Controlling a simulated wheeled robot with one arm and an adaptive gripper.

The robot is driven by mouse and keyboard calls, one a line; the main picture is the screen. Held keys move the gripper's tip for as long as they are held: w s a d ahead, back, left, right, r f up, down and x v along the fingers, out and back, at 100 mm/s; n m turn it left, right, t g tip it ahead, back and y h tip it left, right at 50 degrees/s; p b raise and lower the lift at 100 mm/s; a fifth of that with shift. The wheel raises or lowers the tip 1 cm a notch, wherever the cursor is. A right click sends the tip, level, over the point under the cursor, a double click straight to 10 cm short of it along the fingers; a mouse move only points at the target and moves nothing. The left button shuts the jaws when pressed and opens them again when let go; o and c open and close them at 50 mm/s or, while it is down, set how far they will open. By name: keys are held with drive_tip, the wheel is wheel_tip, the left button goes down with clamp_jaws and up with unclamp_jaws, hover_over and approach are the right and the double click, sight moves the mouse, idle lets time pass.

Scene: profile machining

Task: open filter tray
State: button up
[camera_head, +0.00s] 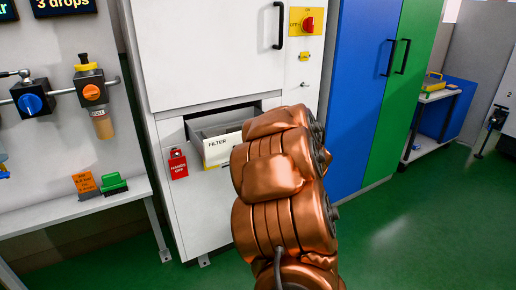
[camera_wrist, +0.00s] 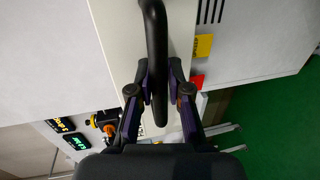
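The filter tray (camera_head: 216,150) is a pale drawer with a FILTER label. It stands partly pulled out of the white cabinet, with its open top and inner compartment visible in the head view. My copper arm covers its right part and hides my gripper there. In the wrist view the tray's pale front (camera_wrist: 115,35) carries a black bar handle (camera_wrist: 156,35). My gripper (camera_wrist: 160,77) has one finger on each side of this handle, and the fingers appear closed against it.
The white cabinet (camera_head: 205,225) has an upper door with a black handle and a red rotary switch (camera_head: 308,24). A red tag (camera_head: 178,164) hangs left of the tray. A bench (camera_head: 75,218) stands at left, blue and green lockers (camera_head: 358,100) at right. Green floor lies clear at right.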

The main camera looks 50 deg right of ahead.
drive_tip(key=o, duration=0.4)
drive_tip(key=v, duration=1.2)
drive_tip(key=shift+w, duration=0.1)
idle(0.5)
